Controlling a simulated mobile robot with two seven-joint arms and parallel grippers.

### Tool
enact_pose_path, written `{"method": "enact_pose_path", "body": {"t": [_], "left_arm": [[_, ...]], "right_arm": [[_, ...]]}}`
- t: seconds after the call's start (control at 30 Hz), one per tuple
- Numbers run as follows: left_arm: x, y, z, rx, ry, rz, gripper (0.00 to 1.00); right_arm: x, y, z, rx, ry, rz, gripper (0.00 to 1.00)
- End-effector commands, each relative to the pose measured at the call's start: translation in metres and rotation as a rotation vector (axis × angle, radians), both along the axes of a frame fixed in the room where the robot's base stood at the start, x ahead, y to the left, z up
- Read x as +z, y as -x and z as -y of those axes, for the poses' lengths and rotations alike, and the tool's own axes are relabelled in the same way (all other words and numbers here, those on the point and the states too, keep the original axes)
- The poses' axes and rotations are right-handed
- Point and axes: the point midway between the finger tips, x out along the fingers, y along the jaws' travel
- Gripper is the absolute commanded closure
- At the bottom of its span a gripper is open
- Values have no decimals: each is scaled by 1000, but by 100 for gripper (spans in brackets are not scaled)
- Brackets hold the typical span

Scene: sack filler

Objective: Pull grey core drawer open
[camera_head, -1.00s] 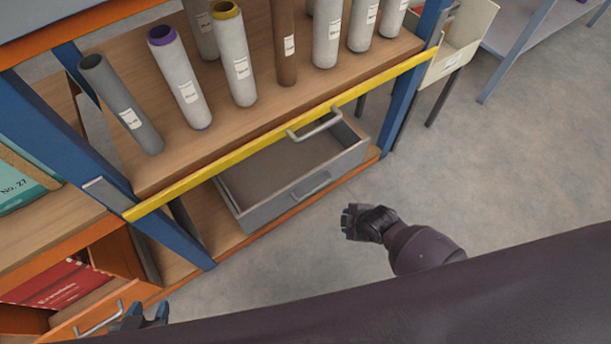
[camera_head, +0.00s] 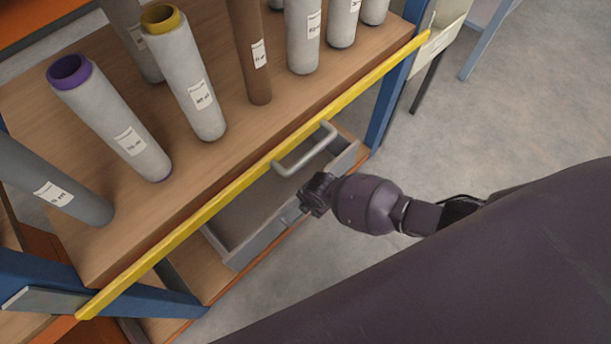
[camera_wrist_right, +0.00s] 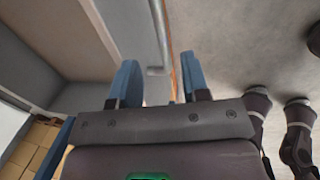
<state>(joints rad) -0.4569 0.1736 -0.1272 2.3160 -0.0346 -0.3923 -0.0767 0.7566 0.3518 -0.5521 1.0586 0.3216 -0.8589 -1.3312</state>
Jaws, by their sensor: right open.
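The grey core drawer (camera_head: 238,239) sits below the yellow-edged shelf and stands out from it, its inside showing. My right gripper (camera_head: 315,195) is at the drawer's front, toward its right end, and hides the drawer's handle in the head view. In the right wrist view my right gripper (camera_wrist_right: 158,72) is open, its two blue fingers apart. The grey handle (camera_wrist_right: 157,45) runs ahead and between the fingers; I cannot tell whether they touch it. The drawer's inside (camera_wrist_right: 35,45) shows at the left there. My left gripper is outside these views.
A yellow beam (camera_head: 240,184) with a grey handle (camera_head: 305,152) edges the shelf above the drawer. Several upright tubes, such as a purple-rimmed one (camera_head: 115,125), stand on that shelf. A blue post (camera_head: 392,95) rises at right. The floor (camera_head: 500,120) to the right is clear.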

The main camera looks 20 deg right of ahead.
Motion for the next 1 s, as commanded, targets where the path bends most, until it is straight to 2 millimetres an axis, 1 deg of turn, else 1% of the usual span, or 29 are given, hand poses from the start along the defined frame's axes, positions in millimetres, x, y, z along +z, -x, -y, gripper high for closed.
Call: {"method": "enact_pose_path", "body": {"t": [0.03,0.23,0.3,0.5,0.83,0.87,1.0], "left_arm": [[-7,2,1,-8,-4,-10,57],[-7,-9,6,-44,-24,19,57],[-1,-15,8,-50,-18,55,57],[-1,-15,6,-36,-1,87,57],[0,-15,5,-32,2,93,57],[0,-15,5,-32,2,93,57],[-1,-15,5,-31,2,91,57]], "right_arm": [[-20,6,-1,-1,0,-17,58],[-50,0,-3,-2,-2,-14,58],[-57,-2,-4,-2,-1,-13,58],[-67,-8,-4,-2,-1,-5,58],[-67,-12,-4,-2,-2,0,58],[-67,-11,-4,-2,-1,0,59],[-67,-11,-4,-2,-1,0,81]]}}
